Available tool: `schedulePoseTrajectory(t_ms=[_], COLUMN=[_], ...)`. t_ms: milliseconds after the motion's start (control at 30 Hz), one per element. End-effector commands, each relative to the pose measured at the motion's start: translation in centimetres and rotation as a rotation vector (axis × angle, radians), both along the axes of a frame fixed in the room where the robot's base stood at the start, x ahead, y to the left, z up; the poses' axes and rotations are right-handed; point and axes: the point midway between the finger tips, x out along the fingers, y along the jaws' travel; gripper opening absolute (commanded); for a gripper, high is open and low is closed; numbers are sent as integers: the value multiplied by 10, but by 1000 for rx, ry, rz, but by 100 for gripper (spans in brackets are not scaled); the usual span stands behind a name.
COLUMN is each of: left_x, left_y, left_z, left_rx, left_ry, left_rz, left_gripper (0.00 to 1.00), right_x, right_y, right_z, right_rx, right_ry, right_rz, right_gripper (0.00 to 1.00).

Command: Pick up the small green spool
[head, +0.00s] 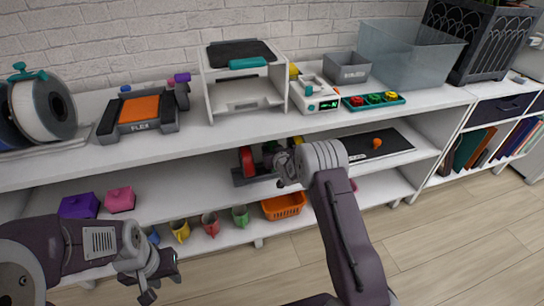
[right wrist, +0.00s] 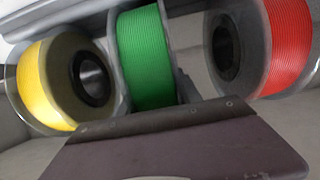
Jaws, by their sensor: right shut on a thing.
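The green spool (right wrist: 145,60) stands in the middle of the right wrist view, between a yellow spool (right wrist: 50,85) and a red spool (right wrist: 285,45). In the head view a little of the green spool (head: 269,147) shows behind my right gripper (head: 275,166) on the middle shelf. My right gripper is shut on the green spool; its fingertips are mostly hidden. The spool still sits in line with its neighbours in a grey holder. My left gripper (head: 162,277) is open and empty at the lower left, in front of the shelves.
The red spool (head: 247,161) is close left of my right gripper. The top shelf board (head: 180,142) lies just above the spools. An orange basket (head: 284,206) and several mugs stand on the bottom shelf. A dark mat (head: 385,147) lies to the right.

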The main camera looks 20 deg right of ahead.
Motion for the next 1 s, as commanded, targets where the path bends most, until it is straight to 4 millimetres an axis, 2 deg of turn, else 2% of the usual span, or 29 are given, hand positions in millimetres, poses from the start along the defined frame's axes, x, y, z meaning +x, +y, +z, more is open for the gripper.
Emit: schedulePoseTrajectory(t_ms=[233,467,667,833,867,900,1000], left_x=[0,0,0,0,0,0,0], left_y=[0,0,0,0,0,0,0], left_z=[4,21,28,37,34,8,-16], left_rx=[0,0,0,0,0,0,0], left_ry=[0,0,0,0,0,-1,1], left_rz=[0,0,0,0,0,0,0], left_gripper=[36,36,36,36,36,36,36], right_x=[1,1,-41,-88,-96,-102,-123], right_y=[0,0,-2,-4,-4,-4,-4], right_z=[8,43,38,38,36,25,24], right_rx=[0,-1,0,0,0,-1,-1], right_ry=[-3,-6,3,3,1,-6,-6], right_rz=[0,0,-1,-1,-2,-2,-1], right_gripper=[0,0,0,0,0,0,0])
